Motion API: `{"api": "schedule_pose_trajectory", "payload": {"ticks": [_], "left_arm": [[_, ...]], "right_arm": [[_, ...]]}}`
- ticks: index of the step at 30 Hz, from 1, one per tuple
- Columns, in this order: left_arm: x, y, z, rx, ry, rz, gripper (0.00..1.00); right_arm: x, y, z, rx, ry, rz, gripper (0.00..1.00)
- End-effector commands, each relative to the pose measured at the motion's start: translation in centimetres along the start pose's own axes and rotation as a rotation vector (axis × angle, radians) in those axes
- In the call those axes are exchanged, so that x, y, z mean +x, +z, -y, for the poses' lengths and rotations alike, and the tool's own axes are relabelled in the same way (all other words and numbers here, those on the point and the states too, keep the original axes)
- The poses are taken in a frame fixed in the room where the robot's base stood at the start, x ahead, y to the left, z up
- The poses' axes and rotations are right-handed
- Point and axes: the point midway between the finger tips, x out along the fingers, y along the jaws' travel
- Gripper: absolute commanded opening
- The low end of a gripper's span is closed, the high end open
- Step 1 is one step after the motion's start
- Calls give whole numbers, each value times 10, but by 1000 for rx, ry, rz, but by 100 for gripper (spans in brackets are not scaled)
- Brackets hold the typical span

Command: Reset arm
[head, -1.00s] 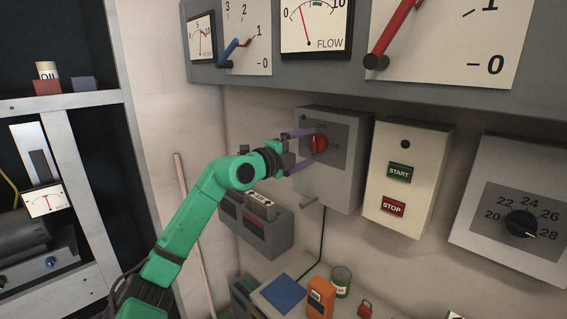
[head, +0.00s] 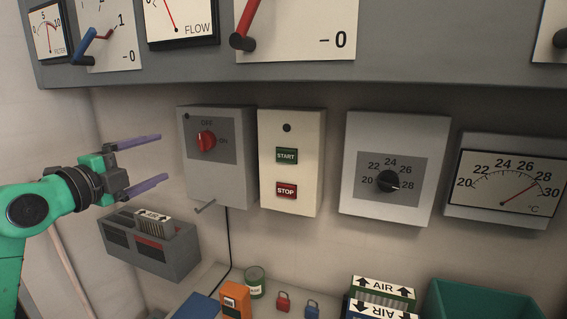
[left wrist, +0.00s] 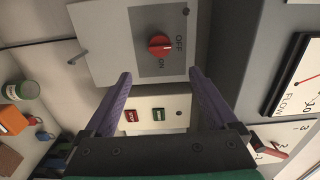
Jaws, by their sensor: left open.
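My left gripper (head: 150,163) is open and empty, with its purple fingers apart, in the air to the left of the grey switch box. It is not touching the red knob (head: 206,141) on that box's OFF/ON plate. In the left wrist view, the red knob (left wrist: 159,46) shows beyond the open fingers (left wrist: 157,82). The green arm comes in from the left edge. My right gripper is not in view.
To the right hang a START/STOP box (head: 291,218), a temperature dial box (head: 391,206) and a °C gauge (head: 505,180). A grey panel with meters and levers overhangs above. Below are a grey filter holder (head: 180,262), a green can (head: 255,283) and padlocks (head: 283,301).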

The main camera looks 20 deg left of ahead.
Motion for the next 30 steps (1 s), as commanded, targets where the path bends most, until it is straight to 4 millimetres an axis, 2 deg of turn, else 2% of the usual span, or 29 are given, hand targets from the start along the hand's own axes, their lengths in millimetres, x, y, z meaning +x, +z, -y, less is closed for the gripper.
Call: {"api": "schedule_pose_trajectory", "payload": {"ticks": [2,4,5,8,9,10,11,13,14,15,17,18,20,21,24,27,30], "left_arm": [[0,-1,0,0,-2,-3,92],[4,-11,-2,0,-27,-38,92],[7,-20,-2,-2,-52,-68,92],[13,-62,-2,-60,-210,-205,92],[13,-76,-1,-121,-298,-247,92],[11,-82,-1,-186,-367,-260,92],[10,-83,-2,-262,-430,-255,92],[8,-68,-16,-468,-533,-167,92],[9,-56,-30,-563,-551,-99,92],[10,-39,-57,-690,-546,11,92],[13,-20,-110,-856,-477,193,92],[13,-13,-148,-938,-407,301,92],[9,-12,-205,-1037,-274,448,92],[4,-18,-241,-1087,-173,533,92],[-15,-44,-322,-1170,95,695,92],[-40,-78,-378,-1207,340,789,92],[-65,-112,-417,-1217,558,838,92]], "right_arm": [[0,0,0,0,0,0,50],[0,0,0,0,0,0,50],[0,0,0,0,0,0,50],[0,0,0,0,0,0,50],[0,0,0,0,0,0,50],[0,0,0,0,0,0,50],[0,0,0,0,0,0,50],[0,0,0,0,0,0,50],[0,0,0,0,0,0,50],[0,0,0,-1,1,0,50],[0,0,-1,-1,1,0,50],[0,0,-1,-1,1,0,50],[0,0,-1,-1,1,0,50],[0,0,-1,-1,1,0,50],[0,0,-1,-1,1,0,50],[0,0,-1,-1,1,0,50],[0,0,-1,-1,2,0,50]]}}
